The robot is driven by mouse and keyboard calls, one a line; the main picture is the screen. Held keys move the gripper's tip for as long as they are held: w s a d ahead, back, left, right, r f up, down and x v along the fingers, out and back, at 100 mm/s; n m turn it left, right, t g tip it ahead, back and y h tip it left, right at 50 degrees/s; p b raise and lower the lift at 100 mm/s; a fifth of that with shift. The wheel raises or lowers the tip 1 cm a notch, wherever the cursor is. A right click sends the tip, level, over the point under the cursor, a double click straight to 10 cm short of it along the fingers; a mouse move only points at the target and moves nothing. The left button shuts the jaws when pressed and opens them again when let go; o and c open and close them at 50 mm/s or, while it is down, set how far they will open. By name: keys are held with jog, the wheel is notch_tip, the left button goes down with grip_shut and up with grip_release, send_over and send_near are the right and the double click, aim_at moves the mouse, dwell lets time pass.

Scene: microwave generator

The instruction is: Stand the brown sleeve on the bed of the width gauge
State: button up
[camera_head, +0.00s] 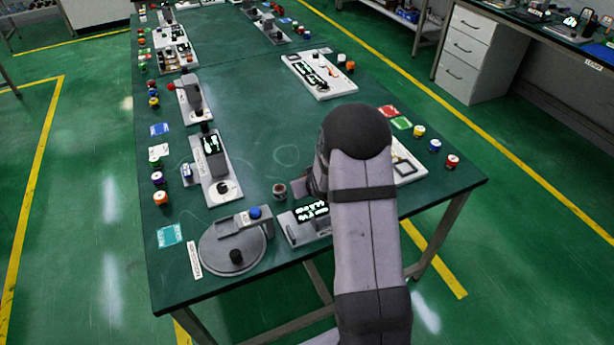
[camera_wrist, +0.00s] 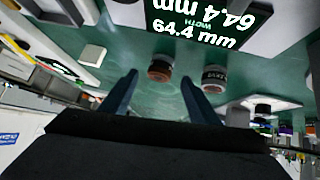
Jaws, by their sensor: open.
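The brown sleeve (camera_wrist: 160,70) stands upright on the green table in the wrist view. It lies beyond my gripper (camera_wrist: 158,94), between the lines of the two open fingers and apart from them. The width gauge display (camera_wrist: 210,22) at the top reads 64.4 mm. In the head view the gauge (camera_head: 292,230) is near the table's front edge, partly behind my arm. My gripper (camera_head: 311,186) is mostly hidden there. A small sleeve (camera_head: 279,190) shows beside it; I cannot tell which one.
A round grey turntable (camera_head: 212,262) with a black knob stands left of the gauge. A device with a screen (camera_head: 208,165) is farther left. A white framed plate (camera_head: 408,172) lies right of my arm. Coloured cylinders (camera_head: 435,145) stand at the right edge. The table middle is clear.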

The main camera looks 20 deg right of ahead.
jog(key=shift+w+d+r+n+g+p, duration=0.15)
jog(key=shift+w+r+g+p, duration=0.1)
jog(key=shift+r, duration=0.1)
jog(key=shift+w+d+r+n+g+p, duration=0.1)
jog(key=shift+d+r+n+g, duration=0.05)
jog(key=shift+r+g, duration=0.15)
jog(key=shift+w+d+r+n+g+p, duration=0.15)
jog(key=shift+d+r+n+g+p, duration=0.25)
jog(key=shift+d+r+g+p, duration=0.65)
jog(key=shift+w+d+f+n+g+b, duration=0.3)
jog(key=shift+w+d+f+g+b, duration=0.25)
jog(key=shift+g+b, duration=0.3)
jog(key=shift+w+d+r, duration=0.1)
jog(key=shift+w+d, duration=0.1)
jog(key=shift+w+n+g+y+b, duration=0.2)
jog(key=shift+n+g+y+b, duration=0.15)
jog(key=shift+g, duration=0.1)
jog(key=shift+w+a+r+n+g+y+b, duration=0.2)
jog(key=shift+a+r+n+g+y+b, duration=0.2)
jog(key=shift+g, duration=0.1)
jog(key=shift+a+r+n+g+y, duration=0.35)
jog(key=shift+a+r+n+g, duration=0.1)
jog(key=shift+a+r, duration=0.1)
jog(key=shift+s+a+r+y+b, duration=0.15)
jog(key=shift+a+r+y+b, duration=0.15)
jog(key=shift+a+r+b, duration=0.1)
jog(key=shift+n, duration=0.3)
jog(key=shift+a+f+p, duration=0.2)
jog(key=shift+f+p, duration=1.45)
jog(key=shift+f, duration=2.05)
